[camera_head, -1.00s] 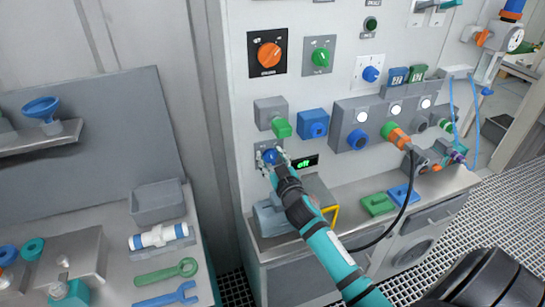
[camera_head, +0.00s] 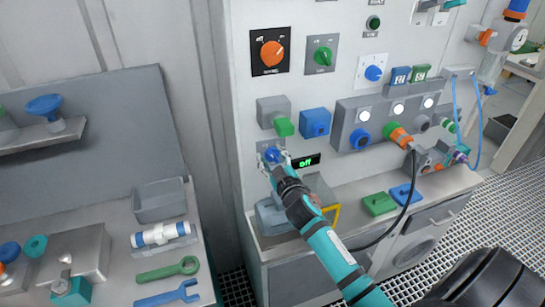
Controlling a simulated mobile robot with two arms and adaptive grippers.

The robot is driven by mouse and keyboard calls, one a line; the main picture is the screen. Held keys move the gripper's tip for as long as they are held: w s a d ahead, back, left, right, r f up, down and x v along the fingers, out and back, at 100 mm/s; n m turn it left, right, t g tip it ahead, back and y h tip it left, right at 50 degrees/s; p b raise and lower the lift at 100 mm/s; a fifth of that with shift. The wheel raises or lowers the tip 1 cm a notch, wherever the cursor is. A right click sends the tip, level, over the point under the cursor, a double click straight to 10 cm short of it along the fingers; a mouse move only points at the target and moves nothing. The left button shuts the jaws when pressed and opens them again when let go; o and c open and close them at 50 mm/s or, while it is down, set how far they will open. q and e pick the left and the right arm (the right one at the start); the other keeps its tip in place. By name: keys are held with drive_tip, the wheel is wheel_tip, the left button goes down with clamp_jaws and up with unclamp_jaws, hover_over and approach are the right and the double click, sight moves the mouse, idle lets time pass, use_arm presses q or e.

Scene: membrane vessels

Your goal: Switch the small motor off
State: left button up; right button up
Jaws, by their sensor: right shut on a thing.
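My right gripper (camera_head: 273,163) is at the blue knob (camera_head: 273,154) on a small grey plate, low on the left of the wall panel. Its fingers are shut around the knob and partly hide it. A small black display (camera_head: 306,161) just right of the knob reads "off" in green letters. A grey and blue device (camera_head: 271,216), perhaps the small motor, stands on the counter below and is partly hidden by my right arm. My left gripper is not in view.
A green-fronted grey box (camera_head: 284,127) and a blue socket (camera_head: 315,122) sit close above the knob. A black cable hangs from an orange plug (camera_head: 401,138) to the right. A side bench with a grey bin (camera_head: 160,201) and wrenches stands left.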

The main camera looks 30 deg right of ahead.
drive_tip(key=o, duration=1.1)
drive_tip(key=shift+s, duration=0.1)
drive_tip(key=v, duration=1.2)
